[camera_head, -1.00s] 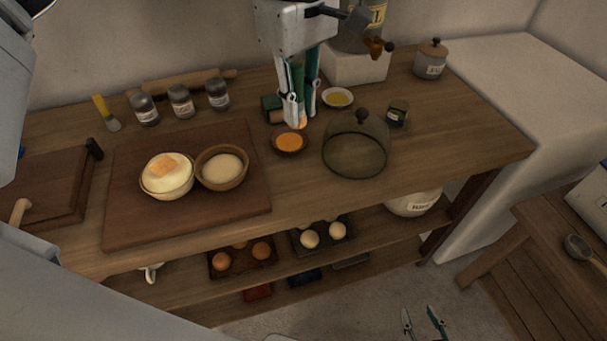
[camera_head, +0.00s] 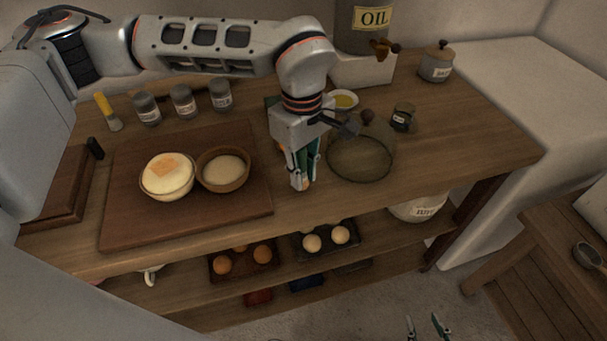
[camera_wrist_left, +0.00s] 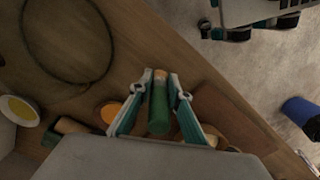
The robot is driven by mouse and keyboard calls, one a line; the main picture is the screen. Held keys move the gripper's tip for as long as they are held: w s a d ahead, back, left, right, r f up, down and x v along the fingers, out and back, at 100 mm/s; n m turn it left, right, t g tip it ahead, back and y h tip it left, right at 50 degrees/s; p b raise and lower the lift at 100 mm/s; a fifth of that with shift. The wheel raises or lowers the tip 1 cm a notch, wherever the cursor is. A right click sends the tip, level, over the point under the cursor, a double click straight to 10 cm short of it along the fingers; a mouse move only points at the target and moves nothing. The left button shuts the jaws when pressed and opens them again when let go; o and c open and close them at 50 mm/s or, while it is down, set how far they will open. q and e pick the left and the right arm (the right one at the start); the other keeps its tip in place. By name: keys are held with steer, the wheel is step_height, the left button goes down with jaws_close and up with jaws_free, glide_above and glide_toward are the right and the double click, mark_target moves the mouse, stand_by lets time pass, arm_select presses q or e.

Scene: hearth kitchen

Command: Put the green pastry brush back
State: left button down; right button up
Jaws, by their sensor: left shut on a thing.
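My left gripper (camera_head: 302,187) is over the front part of the worktop, just left of the glass dome (camera_head: 360,178). In the left wrist view its fingers (camera_wrist_left: 161,74) are shut on the green pastry brush (camera_wrist_left: 158,118). The brush's green handle and tan end show between the fingers; the rest is hidden. In the head view the brush is mostly covered by the gripper. My right gripper (camera_head: 427,326) is open and empty at the bottom edge, low in front of the worktop.
Behind my left gripper, a bowl of orange powder (camera_wrist_left: 108,112) and a green-and-tan object (camera_wrist_left: 68,127) show in the wrist view. A board (camera_head: 125,222) with two bowls lies left. The front right worktop is clear.

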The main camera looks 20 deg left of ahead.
arm_select(q)
steer(key=shift+f, duration=0.45)
arm_select(e)
steer(key=shift+f, duration=0.1)
arm_select(q)
steer(key=shift+f, duration=0.1)
steer(key=c, duration=1.9)
jaws_free()
steer(key=shift+r, duration=0.4)
step_height(320, 180, up, 11)
steer(key=shift+a+r+p, duration=0.1)
steer(key=shift+r+p, duration=0.1)
steer(key=shift+p, duration=0.2)
arm_select(e)
steer(key=shift+s+a, duration=0.1)
steer(key=shift+s, duration=0.15)
steer(key=shift+r, duration=0.25)
